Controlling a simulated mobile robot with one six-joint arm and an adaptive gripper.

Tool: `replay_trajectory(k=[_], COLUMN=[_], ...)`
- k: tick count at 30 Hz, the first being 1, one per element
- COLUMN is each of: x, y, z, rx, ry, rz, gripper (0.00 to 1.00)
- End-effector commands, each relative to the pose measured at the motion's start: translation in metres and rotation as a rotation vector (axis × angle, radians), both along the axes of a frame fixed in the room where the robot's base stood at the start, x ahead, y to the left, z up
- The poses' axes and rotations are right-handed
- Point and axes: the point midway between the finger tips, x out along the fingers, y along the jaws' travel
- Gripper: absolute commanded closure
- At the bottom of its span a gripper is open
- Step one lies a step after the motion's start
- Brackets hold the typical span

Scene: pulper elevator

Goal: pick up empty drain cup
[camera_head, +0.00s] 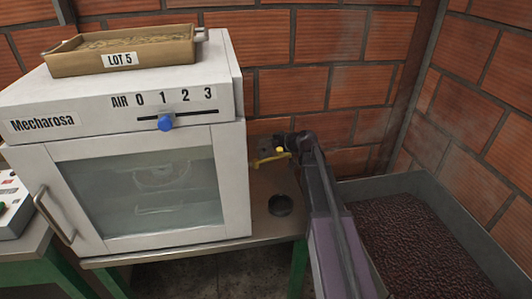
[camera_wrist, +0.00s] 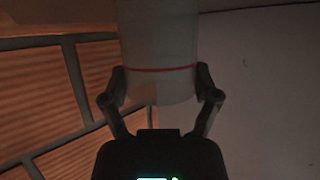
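The drain cup (camera_wrist: 158,45) is a pale cylinder with a thin red line around it, seen in the wrist view. My gripper (camera_wrist: 160,72) has one fingertip against each side of it, near the red line, and appears shut on it. The cup runs out of the top of the wrist view, and its inside does not show. In the head view my gripper (camera_head: 292,143) is at the right side of the white machine, above the metal table. The cup cannot be made out there.
The white Mecharosa machine (camera_head: 120,115) has a glass door and a blue slider (camera_head: 166,122). A LOT 5 tray (camera_head: 125,52) sits on top. A yellow lever (camera_head: 268,159) is at its side, above a dark round opening (camera_head: 279,205). A bin (camera_head: 455,222) of dark beans stands right.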

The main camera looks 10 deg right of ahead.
Motion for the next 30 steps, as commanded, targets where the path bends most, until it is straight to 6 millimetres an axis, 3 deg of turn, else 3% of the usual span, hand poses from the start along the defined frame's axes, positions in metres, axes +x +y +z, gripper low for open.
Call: replay_trajectory(k=[17,30], x=[0.0,0.0], y=[0.0,-0.001], z=[0.009,0.049], rx=[0.0,0.0], ry=[0.0,0.0], rz=[0.0,-0.001], gripper=[0.7,0.7])
